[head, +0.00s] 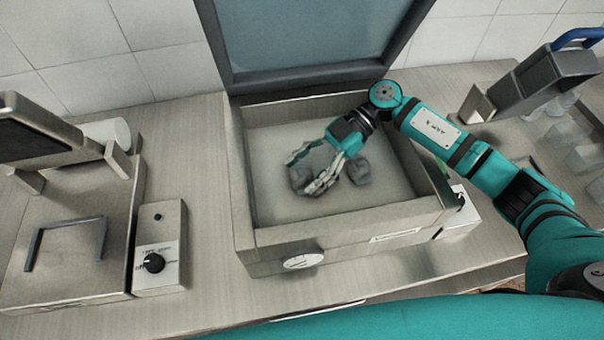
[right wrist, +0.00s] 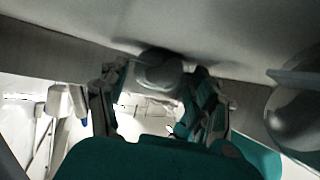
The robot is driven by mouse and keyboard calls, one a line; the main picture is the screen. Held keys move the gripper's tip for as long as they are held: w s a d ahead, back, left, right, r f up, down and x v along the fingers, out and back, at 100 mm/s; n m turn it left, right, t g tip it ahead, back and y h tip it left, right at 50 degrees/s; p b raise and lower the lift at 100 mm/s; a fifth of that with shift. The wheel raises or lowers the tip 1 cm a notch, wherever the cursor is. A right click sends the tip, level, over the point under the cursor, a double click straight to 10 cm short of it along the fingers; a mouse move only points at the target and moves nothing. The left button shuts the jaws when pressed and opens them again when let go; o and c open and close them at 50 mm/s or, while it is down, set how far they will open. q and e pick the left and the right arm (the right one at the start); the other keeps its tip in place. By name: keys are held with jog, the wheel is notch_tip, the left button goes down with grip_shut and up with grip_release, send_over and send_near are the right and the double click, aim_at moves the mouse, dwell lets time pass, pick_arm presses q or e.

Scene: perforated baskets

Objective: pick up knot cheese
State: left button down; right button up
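Two grey, rounded lumps lie in the shallow box, one at left (head: 299,179) and one at right (head: 358,171). I cannot tell from their looks which is the knot cheese. My right gripper (head: 300,174) reaches into the box, its fingers spread around the left lump. In the right wrist view, a pale rounded lump (right wrist: 160,73) sits between the fingertips of the gripper (right wrist: 160,90), with no clear grip on it. The other lump (right wrist: 296,112) is at the right edge, outside the fingers. My left gripper is not in view.
The box (head: 350,226) has raised walls around the gripper and a dial on its front. A dark-framed panel (head: 305,35) stands behind it. A press-like appliance (head: 65,250) is at left. Another machine (head: 545,80) and clear containers (head: 585,158) are at right.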

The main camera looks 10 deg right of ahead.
jog(key=c, duration=0.8)
jog(key=shift+r, duration=0.1)
jog(key=shift+c, duration=0.2)
